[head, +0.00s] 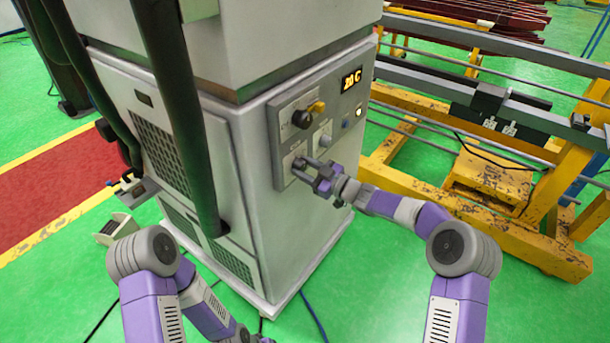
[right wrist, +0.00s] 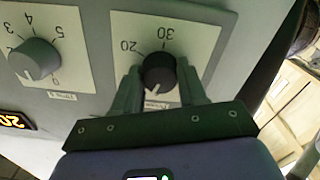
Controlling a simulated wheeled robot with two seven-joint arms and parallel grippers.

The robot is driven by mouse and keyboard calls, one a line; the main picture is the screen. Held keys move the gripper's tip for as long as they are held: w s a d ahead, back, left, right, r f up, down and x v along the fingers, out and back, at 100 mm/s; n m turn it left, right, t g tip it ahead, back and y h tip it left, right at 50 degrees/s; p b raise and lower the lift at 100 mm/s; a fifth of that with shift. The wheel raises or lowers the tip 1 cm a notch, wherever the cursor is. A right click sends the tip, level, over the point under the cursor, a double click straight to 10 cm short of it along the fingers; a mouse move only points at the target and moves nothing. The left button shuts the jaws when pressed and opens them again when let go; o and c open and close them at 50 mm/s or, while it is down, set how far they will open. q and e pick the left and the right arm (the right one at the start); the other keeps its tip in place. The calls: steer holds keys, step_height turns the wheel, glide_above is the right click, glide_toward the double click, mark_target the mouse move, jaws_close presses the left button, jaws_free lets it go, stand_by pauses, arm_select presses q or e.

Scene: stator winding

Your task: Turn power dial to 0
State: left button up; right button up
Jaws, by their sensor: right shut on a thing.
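A black dial (right wrist: 159,72) sits on a white scale plate marked 20 and 30. My right gripper (right wrist: 160,85) has its two fingers on either side of this dial and is shut on it. In the head view my right gripper (head: 318,174) reaches the lower part of the control panel (head: 284,112). A grey dial (right wrist: 35,59), with a scale including 0, 3, 4 and 5, is beside it in the right wrist view. The small labels are too blurred to tell which dial is the power dial. My left gripper is out of view; only its arm shows.
A black and yellow switch (head: 308,115) sits higher on the panel. A lit display (head: 352,78) is at its upper right. A yellow frame (head: 480,175) stands right of the grey cabinet (head: 250,150). A dark tube (head: 185,120) hangs in front at left.

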steer(key=shift+f+n+b, duration=0.1)
steer(key=shift+n+b, duration=1.2)
steer(key=shift+n, duration=0.7)
steer(key=o, duration=1.1)
steer(key=shift+c, duration=0.2)
steer(key=p+v, duration=0.1)
steer(key=v, duration=0.6)
steer(key=shift+s+d, duration=0.2)
steer(key=shift+d, duration=0.05)
